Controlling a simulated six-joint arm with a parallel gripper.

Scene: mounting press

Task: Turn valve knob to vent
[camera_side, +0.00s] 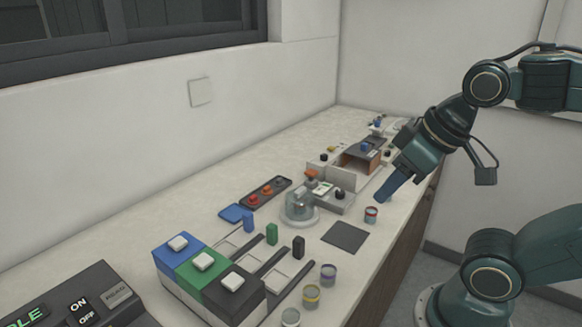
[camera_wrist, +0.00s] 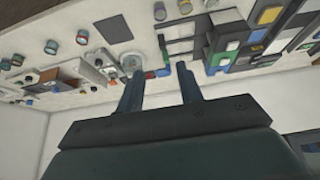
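A clear dome chamber (camera_side: 300,208) stands on the bench in the side view, with an orange part (camera_side: 311,175) showing above and behind it. Right of it is a grey unit (camera_side: 335,203) with a small display and a dark round knob (camera_side: 340,193). I cannot tell for certain that this is the valve knob. My gripper (camera_side: 384,197) points down to the right of this unit, apart from it, beside a small red-banded jar (camera_side: 371,214). In the wrist view my gripper (camera_wrist: 159,71) has its two fingers spread with nothing between them. The dome (camera_wrist: 131,62) also shows there, beyond the fingers.
A dark mat (camera_side: 345,236) lies in front of the dome. Blue, green and black blocks and several jars (camera_side: 312,295) stand at the near end. A tray with red buttons (camera_side: 264,192) lies behind. An open-fronted brown box (camera_side: 361,158) stands farther back.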

